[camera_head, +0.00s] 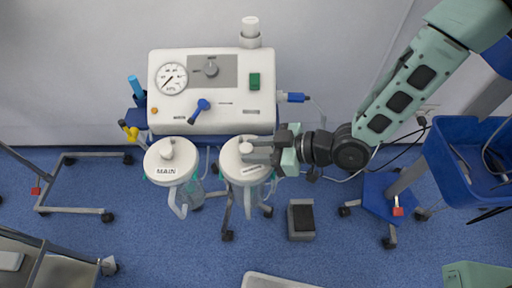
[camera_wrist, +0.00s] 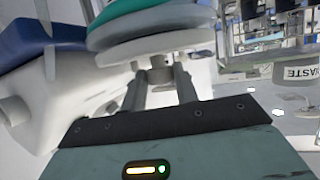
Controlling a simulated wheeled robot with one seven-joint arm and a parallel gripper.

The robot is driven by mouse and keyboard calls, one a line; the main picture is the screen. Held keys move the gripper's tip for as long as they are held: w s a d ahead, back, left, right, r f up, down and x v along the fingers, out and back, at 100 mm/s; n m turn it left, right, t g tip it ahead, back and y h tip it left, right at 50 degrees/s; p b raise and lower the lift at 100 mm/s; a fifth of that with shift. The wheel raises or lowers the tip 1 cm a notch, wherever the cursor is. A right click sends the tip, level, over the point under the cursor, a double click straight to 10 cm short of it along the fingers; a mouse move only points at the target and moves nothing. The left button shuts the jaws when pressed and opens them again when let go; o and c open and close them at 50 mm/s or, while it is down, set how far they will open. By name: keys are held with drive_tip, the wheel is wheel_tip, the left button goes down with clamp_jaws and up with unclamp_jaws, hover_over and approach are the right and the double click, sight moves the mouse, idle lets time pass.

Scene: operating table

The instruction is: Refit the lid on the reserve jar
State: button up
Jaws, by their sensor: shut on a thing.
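The reserve jar's lid (camera_head: 236,168), white and round with a small label, is at the top of the right-hand jar (camera_head: 250,198) under the suction unit. My gripper (camera_head: 258,151) reaches in from the right and is shut on the lid's knob (camera_head: 245,148). In the wrist view the fingers (camera_wrist: 160,82) close around the grey knob (camera_wrist: 160,72), with the white lid (camera_wrist: 165,45) and a teal ring (camera_wrist: 150,18) beyond it. I cannot tell whether the lid is fully seated or slightly raised or tilted, as the arm and lid hide the rim.
The main jar (camera_head: 172,162), with its lid on, stands close to the left. The white suction unit (camera_head: 211,92) with gauge is behind. A blue trolley tray (camera_head: 462,150) stands at the right. A foot pedal (camera_head: 301,219) lies on the floor in front.

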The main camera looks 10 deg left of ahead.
drive_tip(key=shift+f, duration=0.25)
drive_tip(key=o, duration=1.1)
drive_tip(key=shift+d, duration=0.1)
drive_tip(key=p+v, duration=0.1)
drive_tip(key=v, duration=1.6)
drive_tip(key=shift+d, duration=0.15)
